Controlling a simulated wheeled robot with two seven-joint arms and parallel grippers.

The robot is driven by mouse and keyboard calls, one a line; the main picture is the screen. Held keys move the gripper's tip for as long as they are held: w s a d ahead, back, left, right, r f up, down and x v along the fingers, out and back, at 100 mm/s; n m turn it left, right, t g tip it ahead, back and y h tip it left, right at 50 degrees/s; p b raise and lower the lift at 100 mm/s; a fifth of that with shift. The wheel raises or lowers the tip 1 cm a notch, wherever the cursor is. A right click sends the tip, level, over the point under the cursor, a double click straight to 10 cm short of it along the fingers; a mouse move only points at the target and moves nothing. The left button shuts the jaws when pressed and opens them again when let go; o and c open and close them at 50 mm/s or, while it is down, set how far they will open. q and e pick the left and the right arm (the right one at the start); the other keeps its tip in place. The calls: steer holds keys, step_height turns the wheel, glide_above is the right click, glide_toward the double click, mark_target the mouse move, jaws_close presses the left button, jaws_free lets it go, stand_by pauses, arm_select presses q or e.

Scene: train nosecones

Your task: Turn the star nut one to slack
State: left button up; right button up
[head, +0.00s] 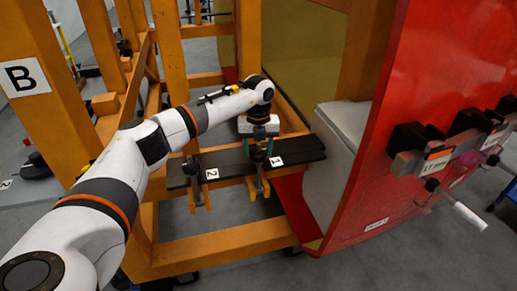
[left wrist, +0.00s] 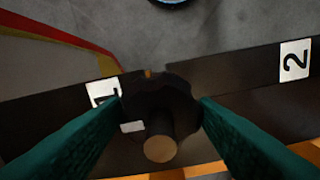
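Star nut one (left wrist: 160,105) is a dark, lobed knob in the left wrist view, with a round bolt end (left wrist: 160,149) sticking out of it. My left gripper (left wrist: 161,104) has its two green fingers on either side of the nut, with no clear gap, and looks shut on it. In the head view my left gripper (head: 261,148) points down at the bar beside label 1, and the nut is mostly hidden. The dark bar (head: 228,160) carries label 1 (head: 276,161) and label 2 (head: 212,174). My right gripper is not in view.
An orange frame (head: 175,60) surrounds the bar, and a post with label B (head: 25,77) stands at left. A red panel (head: 400,150) with black clamps and a handle (head: 470,215) is on the right. Grey floor lies below.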

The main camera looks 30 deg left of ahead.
arm_select(q)
steer(key=shift+o, duration=1.2)
step_height(320, 180, up, 11)
steer(key=b, duration=0.3)
steer(key=shift+f, duration=0.15)
steer(key=shift+r, duration=0.7)
